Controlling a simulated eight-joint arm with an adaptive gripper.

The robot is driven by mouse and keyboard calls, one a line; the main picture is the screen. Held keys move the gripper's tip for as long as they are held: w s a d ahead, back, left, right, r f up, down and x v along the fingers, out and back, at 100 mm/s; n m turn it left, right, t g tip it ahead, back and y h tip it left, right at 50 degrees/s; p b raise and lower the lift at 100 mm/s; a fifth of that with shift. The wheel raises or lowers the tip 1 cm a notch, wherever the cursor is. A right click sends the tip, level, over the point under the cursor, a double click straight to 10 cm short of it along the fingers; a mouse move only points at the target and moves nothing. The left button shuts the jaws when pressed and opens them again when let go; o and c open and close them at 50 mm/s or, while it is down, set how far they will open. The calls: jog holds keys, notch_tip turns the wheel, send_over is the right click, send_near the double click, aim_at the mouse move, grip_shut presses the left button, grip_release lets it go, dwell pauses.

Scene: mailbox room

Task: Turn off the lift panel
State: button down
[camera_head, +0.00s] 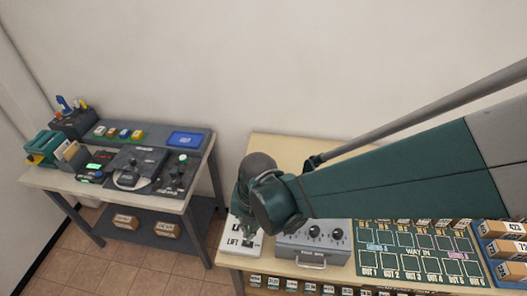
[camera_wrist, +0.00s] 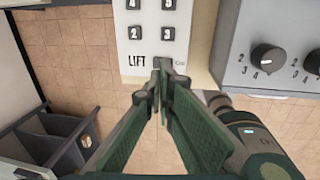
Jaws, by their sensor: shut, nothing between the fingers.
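The lift panel (camera_wrist: 140,50) is a pale box marked LIFT with dark numbered buttons in two columns; it fills the top middle of the wrist view. In the head view the lift panel (camera_head: 229,240) lies at the table's left end, partly covered by my arm. My gripper (camera_wrist: 162,68) is shut and empty, its green fingers together. Its tips overlap the panel's lower edge, just right of the LIFT label, beside a small marking too tiny to read. The tips hide whatever is under them, and I cannot tell whether they touch it.
A grey box with knobs (camera_head: 313,236) stands right of the panel. A green board of slots (camera_head: 420,264) and parcel boxes (camera_head: 505,250) lie farther right. Another table (camera_head: 185,200) at left holds devices and a blue screen (camera_head: 186,139). Tiled floor shows between the tables.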

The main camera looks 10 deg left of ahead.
jog(key=shift+a+f+b, duration=0.2)
jog(key=shift+f+b, duration=0.05)
jog(key=shift+f, duration=1.3)
jog(key=shift+a+f+b, duration=0.15)
jog(key=shift+f+b, duration=0.05)
jog(key=shift+f, duration=1.3)
jog(key=shift+f, duration=0.15)
